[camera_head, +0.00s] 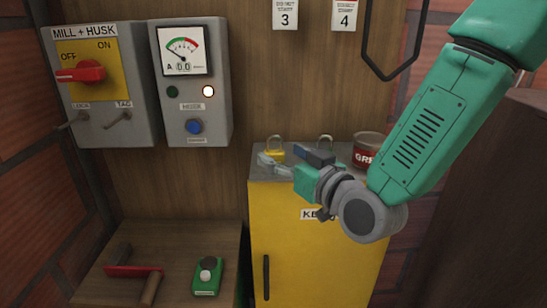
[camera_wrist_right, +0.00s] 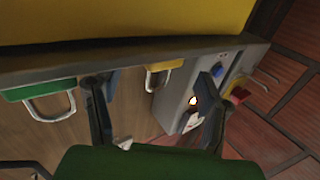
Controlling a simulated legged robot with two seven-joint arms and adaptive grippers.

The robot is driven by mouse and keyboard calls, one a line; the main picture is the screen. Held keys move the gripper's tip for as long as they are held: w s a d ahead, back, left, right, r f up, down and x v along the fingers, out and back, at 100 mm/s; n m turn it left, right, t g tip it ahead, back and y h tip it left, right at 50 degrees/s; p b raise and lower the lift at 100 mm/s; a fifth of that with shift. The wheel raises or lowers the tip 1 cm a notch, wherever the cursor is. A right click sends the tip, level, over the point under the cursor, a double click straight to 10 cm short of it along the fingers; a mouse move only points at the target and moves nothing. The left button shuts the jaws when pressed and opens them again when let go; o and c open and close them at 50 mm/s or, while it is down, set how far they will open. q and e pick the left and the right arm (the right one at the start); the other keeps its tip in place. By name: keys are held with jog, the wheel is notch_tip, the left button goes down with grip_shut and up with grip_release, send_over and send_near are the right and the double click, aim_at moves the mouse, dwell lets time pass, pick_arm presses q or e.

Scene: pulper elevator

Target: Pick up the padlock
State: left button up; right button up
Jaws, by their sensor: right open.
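A yellow padlock (camera_head: 275,154) stands on the grey top of the yellow cabinet, shackle up. It also shows in the right wrist view (camera_wrist_right: 166,65), hanging inverted in the picture, between the lines of my fingers. A second padlock (camera_wrist_right: 38,90) has a green body; in the head view mostly its shackle (camera_head: 325,141) shows behind my gripper. My right gripper (camera_head: 280,156) is low over the cabinet top, open and empty, its fingers pointing left near the yellow padlock. I cannot tell whether a finger touches it. My left gripper is not in view.
A red-labelled tin (camera_head: 367,146) stands on the cabinet top (camera_head: 262,173) at the right, close to my arm. Two grey control boxes hang on the wall at left. A lower wooden bench (camera_head: 185,250) holds a red-and-wood tool and a green device (camera_head: 208,277).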

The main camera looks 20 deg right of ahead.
aim_at(274, 151)
jog(key=x, duration=0.4)
jog(key=shift+r+p, duration=0.1)
jog(key=shift+p, duration=0.3)
jog(key=shift+s, duration=0.1)
jog(key=c, duration=1.4)
